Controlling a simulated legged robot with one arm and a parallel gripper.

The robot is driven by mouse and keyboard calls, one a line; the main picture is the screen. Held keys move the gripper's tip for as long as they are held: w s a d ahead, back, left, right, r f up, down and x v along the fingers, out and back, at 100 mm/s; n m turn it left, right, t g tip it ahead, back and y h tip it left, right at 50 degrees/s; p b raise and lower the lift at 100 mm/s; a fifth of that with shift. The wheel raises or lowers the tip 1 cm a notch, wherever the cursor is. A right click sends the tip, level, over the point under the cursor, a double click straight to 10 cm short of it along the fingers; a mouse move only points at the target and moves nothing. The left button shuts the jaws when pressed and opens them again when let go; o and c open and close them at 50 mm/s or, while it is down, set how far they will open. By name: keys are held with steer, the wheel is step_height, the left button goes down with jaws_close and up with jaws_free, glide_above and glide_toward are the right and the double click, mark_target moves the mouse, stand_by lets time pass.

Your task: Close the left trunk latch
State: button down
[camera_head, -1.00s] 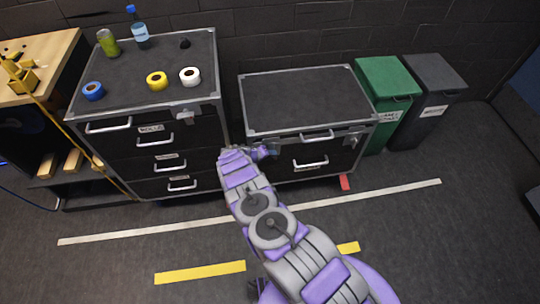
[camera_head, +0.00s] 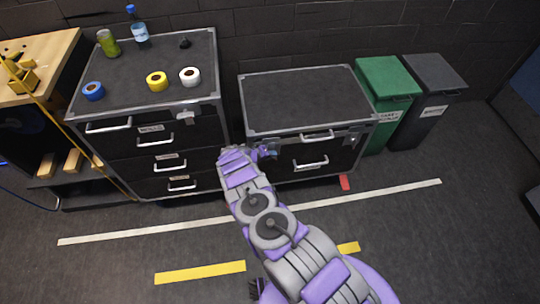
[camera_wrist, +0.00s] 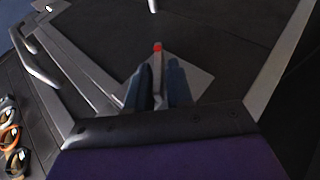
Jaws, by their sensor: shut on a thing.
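The black trunk (camera_head: 305,98) with metal edges stands closed-lidded in the middle of the head view. My gripper (camera_head: 268,152) is at its front left, where the left latch is mostly hidden by my arm. In the wrist view, my gripper's dark fingers (camera_wrist: 156,88) are shut around a narrow metal latch lever (camera_wrist: 158,62) with a red tip. A pale plate (camera_wrist: 195,82) lies behind the fingers. Whether the latch is fastened cannot be told. The right latch (camera_head: 352,139) shows on the trunk's front.
A taller drawer cabinet (camera_head: 150,128) stands close on the left, with tape rolls and bottles on top. A green bin (camera_head: 386,82) and a dark bin (camera_head: 432,80) stand on the right.

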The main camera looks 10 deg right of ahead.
steer(key=shift+s+a+f, duration=0.15)
steer(key=shift+a+f, duration=0.05)
stand_by(0.7)
steer(key=c, duration=1.3)
jaws_free()
steer(key=shift+o, duration=0.3)
steer(key=shift+r, duration=0.1)
steer(key=p+v, duration=0.6)
steer(key=v, duration=1.1)
steer(key=shift+a, duration=0.25)
